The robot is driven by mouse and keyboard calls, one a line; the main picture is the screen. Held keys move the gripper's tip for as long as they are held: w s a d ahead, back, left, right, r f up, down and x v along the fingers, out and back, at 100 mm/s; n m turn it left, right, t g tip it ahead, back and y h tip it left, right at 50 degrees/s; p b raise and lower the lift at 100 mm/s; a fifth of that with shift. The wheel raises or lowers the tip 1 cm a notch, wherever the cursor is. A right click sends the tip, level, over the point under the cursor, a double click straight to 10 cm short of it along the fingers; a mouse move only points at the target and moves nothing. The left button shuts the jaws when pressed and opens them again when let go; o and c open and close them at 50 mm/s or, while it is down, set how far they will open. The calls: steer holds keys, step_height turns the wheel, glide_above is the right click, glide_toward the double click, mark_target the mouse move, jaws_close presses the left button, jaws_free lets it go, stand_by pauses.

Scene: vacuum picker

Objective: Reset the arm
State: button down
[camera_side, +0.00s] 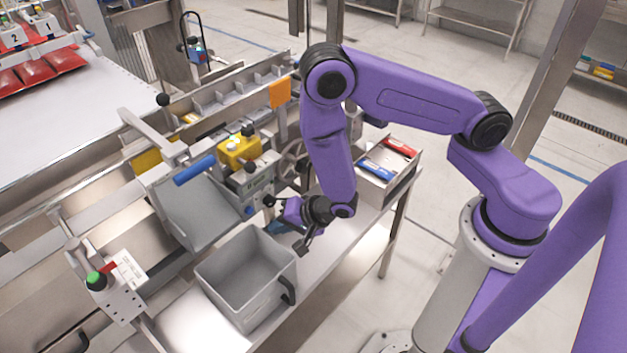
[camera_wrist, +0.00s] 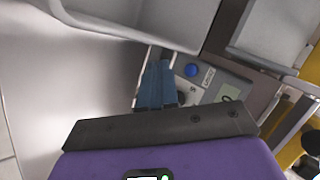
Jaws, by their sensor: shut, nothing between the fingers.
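My purple arm reaches over the bench. My gripper (camera_side: 283,228) is at the end of the wrist, close to the far right side of a grey bin (camera_side: 246,275). In the wrist view its blue fingers (camera_wrist: 157,86) are together, with nothing seen between them. The gripper is above the bench (camera_side: 312,262), and I cannot tell how high. The bin is open and looks empty; part of it also shows at the top of the wrist view (camera_wrist: 150,18).
A grey sloped tray (camera_side: 205,215) and a machine with a yellow unit (camera_side: 238,150) stand left of and behind the gripper. A blue knob (camera_wrist: 192,70) is near the fingers in the wrist view. A box of red and blue items (camera_side: 388,160) stands behind right.

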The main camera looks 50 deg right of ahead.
steer(key=s+a+r+n+g, duration=0.1)
steer(key=s+r+n+g, duration=0.5)
steer(key=s+r+n, duration=0.7)
steer(key=s+d+r+n+g+h, duration=0.2)
steer(key=s+d+r+n+h, duration=0.1)
steer(key=s+d+r+n, duration=0.7)
steer(key=d+r, duration=0.2)
steer(key=d, duration=0.1)
steer(key=shift+s+g, duration=0.3)
steer(key=shift+s, duration=0.05)
